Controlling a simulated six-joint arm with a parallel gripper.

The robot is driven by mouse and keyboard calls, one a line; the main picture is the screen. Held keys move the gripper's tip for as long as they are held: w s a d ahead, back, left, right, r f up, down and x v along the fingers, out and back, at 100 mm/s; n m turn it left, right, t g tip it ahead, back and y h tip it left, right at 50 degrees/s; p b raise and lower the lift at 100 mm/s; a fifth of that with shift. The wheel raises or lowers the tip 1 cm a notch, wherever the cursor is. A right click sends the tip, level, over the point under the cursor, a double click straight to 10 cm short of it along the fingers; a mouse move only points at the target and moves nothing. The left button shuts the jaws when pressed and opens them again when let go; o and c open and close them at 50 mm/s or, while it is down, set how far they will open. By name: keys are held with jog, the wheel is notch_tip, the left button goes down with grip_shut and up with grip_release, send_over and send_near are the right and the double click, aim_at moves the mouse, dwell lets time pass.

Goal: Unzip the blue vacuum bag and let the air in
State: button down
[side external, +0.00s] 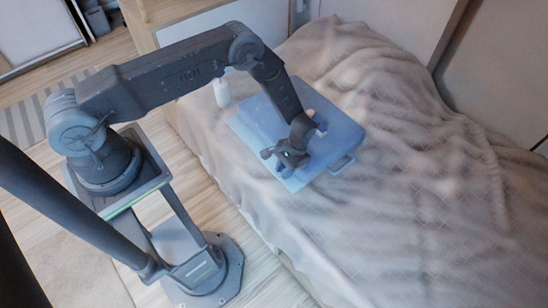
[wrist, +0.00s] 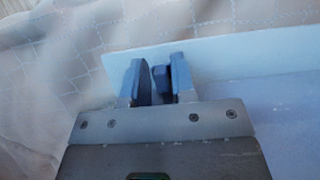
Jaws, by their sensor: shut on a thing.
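The blue vacuum bag (side external: 338,125) lies flat on the bed, with a paler strip (side external: 240,130) along its near-left edge. A small loop (side external: 342,165) sticks out at its right corner. My gripper (side external: 287,163) is low over the bag's near end. In the wrist view, my gripper (wrist: 160,78) is shut on a small blue zip slider (wrist: 161,77) at the bag's pale edge (wrist: 230,48). The slider's lower part is hidden behind the gripper body. How far the zip is open cannot be told.
A rumpled beige blanket (side external: 430,190) covers the bed around the bag. A white bottle-like object (side external: 222,92) stands beyond the bag's left corner. A wooden cabinet (side external: 165,15) stands behind. The bed to the right is clear.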

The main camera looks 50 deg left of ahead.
jog(key=shift+d, duration=0.65)
jog(key=c, duration=1.2)
grip_release()
jog(key=shift+o, duration=0.2)
jog(key=shift+v, duration=4.05)
jog(key=shift+s+r, duration=0.1)
